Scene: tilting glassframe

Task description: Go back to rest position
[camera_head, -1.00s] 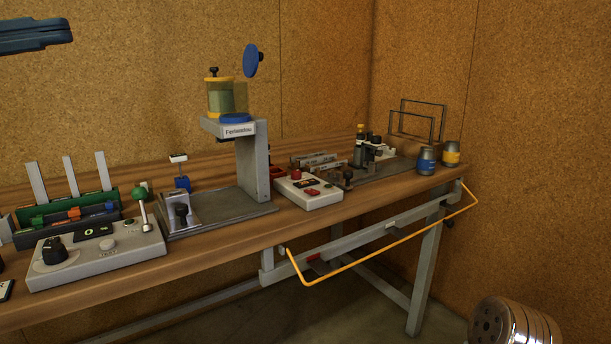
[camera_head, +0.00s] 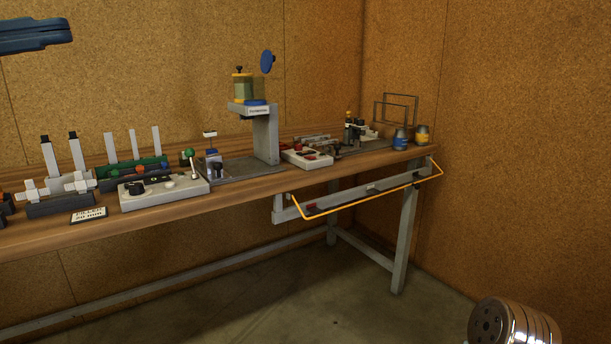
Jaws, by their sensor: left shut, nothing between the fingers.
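My left gripper (camera_head: 36,35) shows at the upper left edge, dark blue, in the air well above the workbench (camera_head: 240,193). It is shut and empty, and it touches nothing. A round silver metal part (camera_head: 514,322) shows at the lower right corner; it looks like part of my own right arm. My right gripper's fingers are not in view.
The bench carries a grey control box (camera_head: 165,192), a stand with a yellow-green jar (camera_head: 250,88), a white box with red buttons (camera_head: 307,158), two small cans (camera_head: 411,137) and wire frames (camera_head: 396,107). An orange bar (camera_head: 375,198) sticks out in front. The floor in front is clear.

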